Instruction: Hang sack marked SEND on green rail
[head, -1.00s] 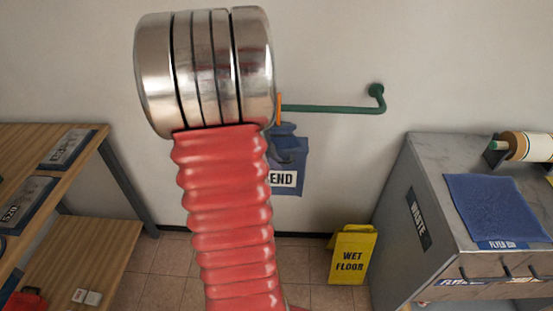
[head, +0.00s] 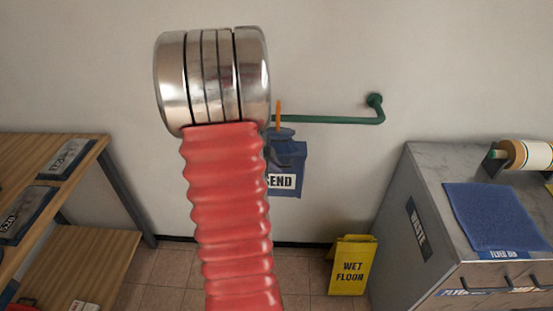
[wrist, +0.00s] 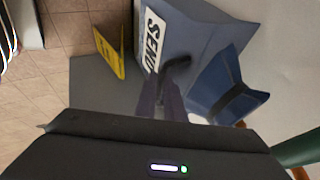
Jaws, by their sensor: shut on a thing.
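The blue sack (head: 288,160) with the white SEND label hangs upright in the head view, just below the left part of the green rail (head: 335,120). In the wrist view the sack (wrist: 195,32) is beyond my dark fingers (wrist: 160,98), and they are shut on its upper part. The green rail (wrist: 300,148) shows at the wrist view's lower right, apart from the fingers. My red arm hides my gripper's body and the rail's left end in the head view.
A yellow wet floor sign (head: 352,266) stands on the tiles below the rail. A grey counter (head: 425,185) with a blue mat (head: 490,212) is at right. Wooden shelves (head: 85,250) are at left. The wall around the rail is clear.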

